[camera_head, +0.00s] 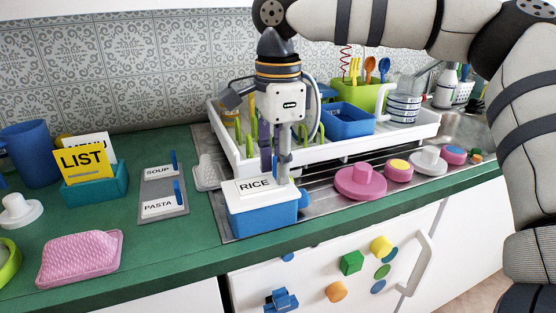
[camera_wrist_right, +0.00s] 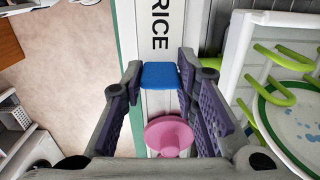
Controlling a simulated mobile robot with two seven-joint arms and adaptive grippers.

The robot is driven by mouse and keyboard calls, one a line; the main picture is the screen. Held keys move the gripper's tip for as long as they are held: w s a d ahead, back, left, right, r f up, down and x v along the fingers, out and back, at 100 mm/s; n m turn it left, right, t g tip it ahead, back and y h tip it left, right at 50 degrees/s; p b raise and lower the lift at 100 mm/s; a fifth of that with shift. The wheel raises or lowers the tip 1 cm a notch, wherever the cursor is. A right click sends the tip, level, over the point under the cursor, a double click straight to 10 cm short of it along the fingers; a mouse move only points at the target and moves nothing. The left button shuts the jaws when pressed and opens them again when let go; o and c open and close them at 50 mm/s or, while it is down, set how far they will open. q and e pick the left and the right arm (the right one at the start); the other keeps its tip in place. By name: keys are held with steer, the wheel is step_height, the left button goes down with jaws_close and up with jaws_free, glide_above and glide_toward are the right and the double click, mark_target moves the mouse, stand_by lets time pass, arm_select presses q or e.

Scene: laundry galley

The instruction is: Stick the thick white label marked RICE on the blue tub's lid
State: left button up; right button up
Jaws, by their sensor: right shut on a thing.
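The white label marked RICE (camera_head: 255,186) lies flat at the white lid of the blue tub (camera_head: 262,220). I cannot tell whether its underside touches the lid. My right gripper (camera_head: 276,168) points down over the tub's top, shut on the label. In the wrist view the right gripper (camera_wrist_right: 160,78) has its fingers either side of the label's blue tab (camera_wrist_right: 160,75). The RICE lettering (camera_wrist_right: 160,28) shows beyond the tab. My left gripper is not in view.
A grey holder (camera_head: 163,190) with SOUP and PASTA labels lies left of the tub. A white dish rack (camera_head: 235,150) stands close behind. Pink and white lids (camera_head: 360,182) lie to the right. The green counter's front edge is close in front.

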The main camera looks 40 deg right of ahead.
steer(key=shift+f, duration=0.1)
steer(key=o, duration=0.9)
steer(key=shift+r, duration=3.05)
